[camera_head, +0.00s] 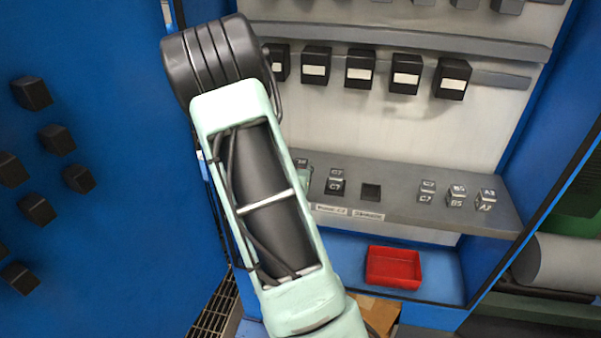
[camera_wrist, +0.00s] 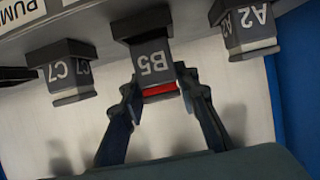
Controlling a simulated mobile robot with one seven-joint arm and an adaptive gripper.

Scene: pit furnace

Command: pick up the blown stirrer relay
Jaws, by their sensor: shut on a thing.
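In the wrist view, a dark grey relay marked B5 (camera_wrist: 153,62) sits between the fingers of my gripper (camera_wrist: 161,86). The marking appears upside down, and a red strip shows along the relay's lower edge in the picture. The fingers are shut on its two sides. It still appears against its dark socket in the grey shelf (camera_wrist: 90,18); I cannot tell whether there is a gap.
Relays marked C7 (camera_wrist: 70,74) and A2 (camera_wrist: 249,32) flank it closely. In the head view, an empty dark socket (camera_head: 371,192) and several more relays (camera_head: 457,198) are on the shelf (camera_head: 400,207). A red tray (camera_head: 393,268) lies below. Blue walls (camera_head: 85,110) enclose the sides.

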